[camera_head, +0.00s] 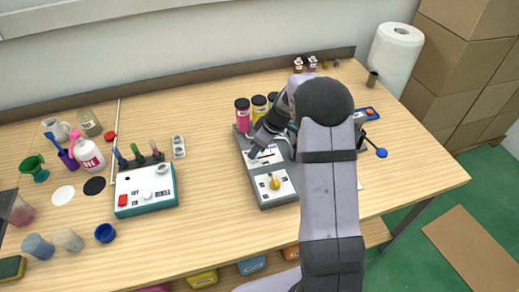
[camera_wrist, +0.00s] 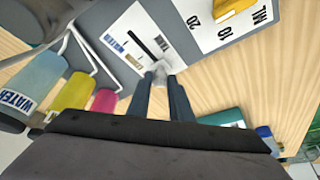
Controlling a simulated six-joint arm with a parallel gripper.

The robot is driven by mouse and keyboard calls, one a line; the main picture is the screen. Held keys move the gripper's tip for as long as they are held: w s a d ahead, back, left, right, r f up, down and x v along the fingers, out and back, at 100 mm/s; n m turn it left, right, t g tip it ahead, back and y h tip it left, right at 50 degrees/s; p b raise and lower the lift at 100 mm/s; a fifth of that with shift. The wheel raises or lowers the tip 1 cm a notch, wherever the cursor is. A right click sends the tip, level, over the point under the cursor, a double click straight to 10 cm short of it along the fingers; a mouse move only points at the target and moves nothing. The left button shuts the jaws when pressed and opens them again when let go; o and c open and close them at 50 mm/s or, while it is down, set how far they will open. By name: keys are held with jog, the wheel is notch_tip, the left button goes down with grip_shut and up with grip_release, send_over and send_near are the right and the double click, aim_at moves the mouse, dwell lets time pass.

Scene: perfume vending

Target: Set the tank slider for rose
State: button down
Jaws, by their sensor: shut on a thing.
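The grey dispenser (camera_head: 266,200) stands right of the table's middle. Its white slider panel (camera_wrist: 125,28) has a dark slot (camera_wrist: 145,40) with blue and yellow label strips beside it in the wrist view. A pale slider knob (camera_wrist: 159,68) is at the slot's lower right end, between my fingertips. My gripper (camera_wrist: 160,78) is shut on this knob; it also shows over the panel in the head view (camera_head: 256,151). Blue WATER (camera_wrist: 30,85), yellow (camera_wrist: 71,91) and pink (camera_wrist: 103,102) tanks stand beside the panel. The rose label's text is not readable.
A yellow dial knob (camera_wrist: 230,8) sits on the neighbouring panel marked 10 and 20 ML. My arm hides part of the dispenser's right side in the head view. A teal-edged control box (camera_head: 146,190) stands left, with bare table between it and the dispenser.

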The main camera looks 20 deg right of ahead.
jog(key=c, duration=1.6)
grip_release()
jog(key=shift+a, duration=0.35)
jog(key=shift+d, duration=0.2)
jog(key=shift+b+v, duration=1.25)
jog(key=shift+v, duration=2.4)
jog(key=shift+s+a, duration=0.1)
jog(key=shift+a, duration=0.05)
jog(key=s+a+f+m+g+h, duration=0.1)
jog(key=s+m, duration=0.2)
jog(key=s, duration=0.6)
jog(key=s+a+f+m+g+h, duration=0.1)
jog(key=s+a+m, duration=0.1)
jog(key=s, duration=0.7)
jog(key=s+a+f+m+g+h, duration=0.1)
jog(key=s+m, duration=0.3)
jog(key=s, duration=0.5)
jog(key=shift+s+a+f, duration=0.15)
jog(key=shift+s+a, duration=0.2)
jog(key=shift+a, duration=0.25)
